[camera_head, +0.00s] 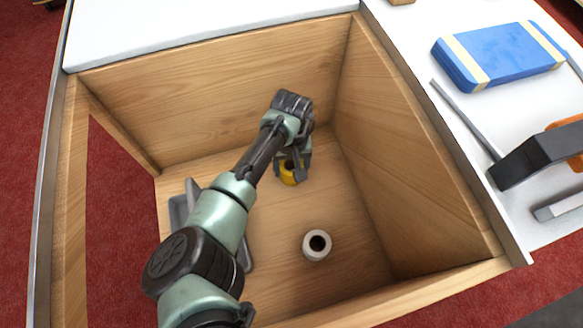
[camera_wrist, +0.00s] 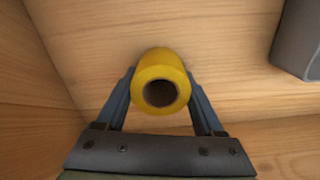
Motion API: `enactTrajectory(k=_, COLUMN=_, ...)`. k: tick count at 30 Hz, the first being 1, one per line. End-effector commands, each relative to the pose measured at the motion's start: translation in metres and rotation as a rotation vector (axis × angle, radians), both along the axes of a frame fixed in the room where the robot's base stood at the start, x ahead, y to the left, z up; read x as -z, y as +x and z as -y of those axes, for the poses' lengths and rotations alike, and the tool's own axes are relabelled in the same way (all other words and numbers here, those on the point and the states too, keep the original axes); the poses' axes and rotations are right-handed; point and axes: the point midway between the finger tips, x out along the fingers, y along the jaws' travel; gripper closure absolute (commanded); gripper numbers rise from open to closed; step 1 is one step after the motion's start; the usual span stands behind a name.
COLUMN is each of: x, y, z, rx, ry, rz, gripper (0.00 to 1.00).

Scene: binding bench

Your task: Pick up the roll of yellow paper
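The roll of yellow paper (camera_head: 289,178) stands upright in the wooden bin, toward its back right. In the wrist view the yellow roll (camera_wrist: 152,65) is seen end-on, with its dark hollow core facing the camera. My gripper (camera_head: 292,163) reaches down over it. In the wrist view the two fingers of my gripper (camera_wrist: 159,72) lie along opposite sides of the roll, with no clear gap. The gripper looks shut on the roll. The roll is at or very near the bin floor; its base is partly hidden by a finger in the head view.
A white roll (camera_head: 316,247) stands on the bin floor nearer the front. A grey tray (camera_head: 178,212) lies at the left, partly behind my arm. Wooden bin walls (camera_head: 400,165) enclose the space. A blue block (camera_head: 505,55) and tools lie on the white bench at right.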

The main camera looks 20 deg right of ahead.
Motion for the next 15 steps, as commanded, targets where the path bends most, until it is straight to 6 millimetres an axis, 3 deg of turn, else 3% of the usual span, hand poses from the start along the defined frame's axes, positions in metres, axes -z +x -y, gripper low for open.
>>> enactTrajectory(k=1, x=0.0001, y=-0.0001, z=0.0, rx=0.0, ry=0.0, rz=0.0, gripper=0.47)
enactTrajectory(k=8, x=0.0, y=-0.0001, z=0.0, rx=0.0, ry=0.0, rz=0.0, gripper=0.86)
enactTrajectory(k=15, x=-0.0029, y=-0.0001, z=0.0001, rx=0.0, ry=0.0, rz=0.0, gripper=0.86)
